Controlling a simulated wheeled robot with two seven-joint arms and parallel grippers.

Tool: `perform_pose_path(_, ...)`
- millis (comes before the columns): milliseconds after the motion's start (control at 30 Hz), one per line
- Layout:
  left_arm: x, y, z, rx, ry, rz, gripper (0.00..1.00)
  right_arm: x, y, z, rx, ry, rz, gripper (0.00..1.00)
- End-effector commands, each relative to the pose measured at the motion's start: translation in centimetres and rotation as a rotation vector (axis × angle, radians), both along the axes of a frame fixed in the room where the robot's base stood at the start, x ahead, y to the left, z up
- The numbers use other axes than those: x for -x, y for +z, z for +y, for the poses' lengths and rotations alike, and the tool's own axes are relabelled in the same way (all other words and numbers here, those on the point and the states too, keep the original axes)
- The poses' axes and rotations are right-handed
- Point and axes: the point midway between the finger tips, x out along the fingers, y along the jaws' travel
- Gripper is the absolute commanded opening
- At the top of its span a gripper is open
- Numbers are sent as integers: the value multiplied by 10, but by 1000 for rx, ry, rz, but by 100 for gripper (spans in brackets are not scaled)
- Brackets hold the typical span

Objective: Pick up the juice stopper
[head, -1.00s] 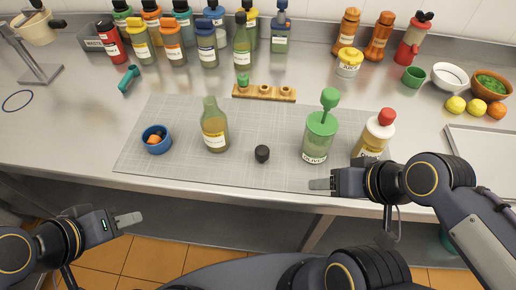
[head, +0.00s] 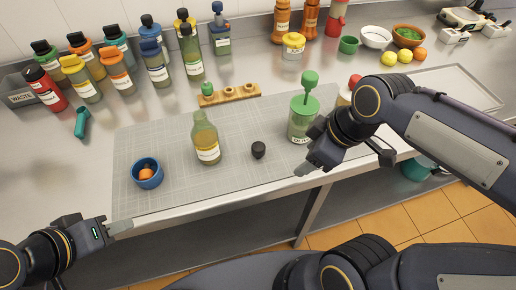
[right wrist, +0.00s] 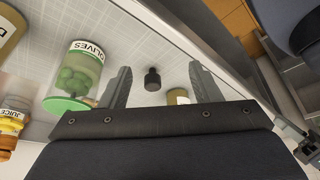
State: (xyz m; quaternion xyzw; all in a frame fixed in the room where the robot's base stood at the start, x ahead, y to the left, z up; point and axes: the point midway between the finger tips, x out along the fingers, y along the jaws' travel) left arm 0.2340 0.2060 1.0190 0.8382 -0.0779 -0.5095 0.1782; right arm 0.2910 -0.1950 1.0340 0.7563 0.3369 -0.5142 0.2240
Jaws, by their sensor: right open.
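A small black stopper (head: 258,150) sits on the grey cutting mat (head: 185,188); it also shows between my right fingers in the right wrist view (right wrist: 152,79). An uncapped bottle of yellow-green liquid (head: 205,140) stands left of it. I cannot read that bottle's label. A green stopper (head: 207,89) sits in the wooden rack (head: 245,92) behind. My right gripper (head: 308,168) is open and empty, to the right of the black stopper and apart from it, near the front counter edge. My left gripper (head: 120,228) is at the lower left, off the counter; its jaw gap is unclear.
A green-lidded olives jar (head: 302,120) stands close beside my right gripper. A red-capped bottle is partly hidden by my right arm. A blue bowl (head: 147,180) sits at the mat's left. Several bottles line the back. The mat's front middle is clear.

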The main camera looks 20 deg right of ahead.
Motion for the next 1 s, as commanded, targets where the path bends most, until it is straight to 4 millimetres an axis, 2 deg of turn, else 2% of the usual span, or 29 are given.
perform_pose_path(267,0,11,0,0,0,0,36,-47,7,27,205,625,-20,57)
perform_pose_path(400,0,18,0,0,0,0,36,-77,5,54,323,1070,-27,57)
perform_pose_path(533,0,21,0,0,0,0,36,-96,-1,75,393,1383,-26,57)
perform_pose_path(700,0,22,0,0,0,0,36,-104,-10,85,421,1539,-23,57)
perform_pose_path(1000,0,24,0,0,0,0,36,-103,-43,83,420,1543,-20,57)
